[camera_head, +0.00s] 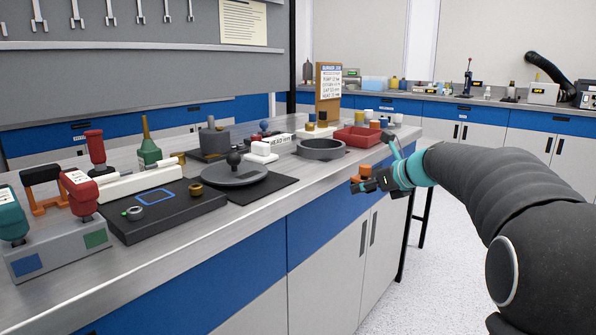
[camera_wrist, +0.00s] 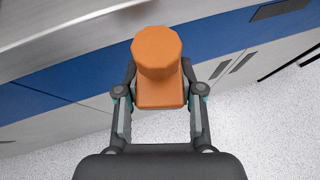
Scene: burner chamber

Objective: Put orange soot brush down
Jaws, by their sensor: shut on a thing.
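The orange soot brush (camera_wrist: 158,60) is between the fingers of my gripper (camera_wrist: 160,95) in the wrist view, its round end toward the camera. In the head view my gripper (camera_head: 366,183) hangs in front of the bench edge, below the worktop level, with a little orange of the brush (camera_head: 365,170) showing. My gripper is shut on the brush. Most of the brush is hidden in the head view. The grey worktop (camera_head: 330,172) lies left of and behind the gripper, apart from it.
A red tray (camera_head: 357,138), a dark grey ring (camera_head: 321,149) and a black mat (camera_head: 272,187) with a grey disc (camera_head: 235,176) stand on the worktop. A black pad (camera_head: 165,212) and a tool holder (camera_head: 60,250) are at left. Bare worktop runs along the front edge.

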